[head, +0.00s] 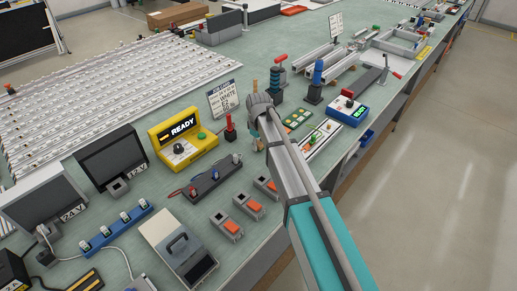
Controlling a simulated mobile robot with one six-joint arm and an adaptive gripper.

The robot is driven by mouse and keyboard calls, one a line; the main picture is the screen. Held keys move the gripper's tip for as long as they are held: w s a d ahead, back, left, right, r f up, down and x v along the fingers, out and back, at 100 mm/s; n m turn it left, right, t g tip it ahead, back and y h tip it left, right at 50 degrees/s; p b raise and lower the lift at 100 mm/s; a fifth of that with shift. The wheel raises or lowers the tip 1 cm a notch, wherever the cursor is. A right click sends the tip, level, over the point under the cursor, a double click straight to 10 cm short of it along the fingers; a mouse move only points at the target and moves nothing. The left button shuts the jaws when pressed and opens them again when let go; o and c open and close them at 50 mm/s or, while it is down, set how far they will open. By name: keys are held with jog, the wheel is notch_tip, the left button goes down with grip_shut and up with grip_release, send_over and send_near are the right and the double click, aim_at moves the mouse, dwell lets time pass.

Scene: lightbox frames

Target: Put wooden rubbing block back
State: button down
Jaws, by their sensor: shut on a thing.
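My arm reaches in from the lower right over the green bench top. Its grey wrist is above the middle of the bench. My gripper (257,138) shows only in part below the wrist, small and partly covered by the arm. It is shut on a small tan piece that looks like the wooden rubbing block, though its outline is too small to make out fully. Another small tan upright thing (255,86) shows just behind the wrist; I cannot tell what it is.
A yellow box reading READY (183,137) and a printed sign (222,98) stand left of the wrist. A dark strip with posts (212,178) and orange-topped switches (248,205) are nearer. A green board (297,118) and blue instrument (348,110) are right.

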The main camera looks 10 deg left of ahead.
aim_at(259, 143)
jog(key=shift+f, duration=0.4)
jog(key=shift+c, duration=1.9)
grip_release()
jog(key=shift+r, duration=0.1)
jog(key=shift+r, duration=0.15)
notch_tip(259, 143, up, 12)
jog(key=p, duration=1.2)
jog(key=shift+d, duration=0.15)
jog(key=s+d+m, duration=0.4)
jog(key=s+d, duration=0.2)
jog(key=d, duration=0.5)
jog(key=s+d+m, duration=0.4)
jog(key=s+d, duration=0.2)
jog(key=d, duration=0.5)
jog(key=s+d+m, duration=0.4)
jog(key=s+d, duration=0.2)
jog(key=d, duration=0.5)
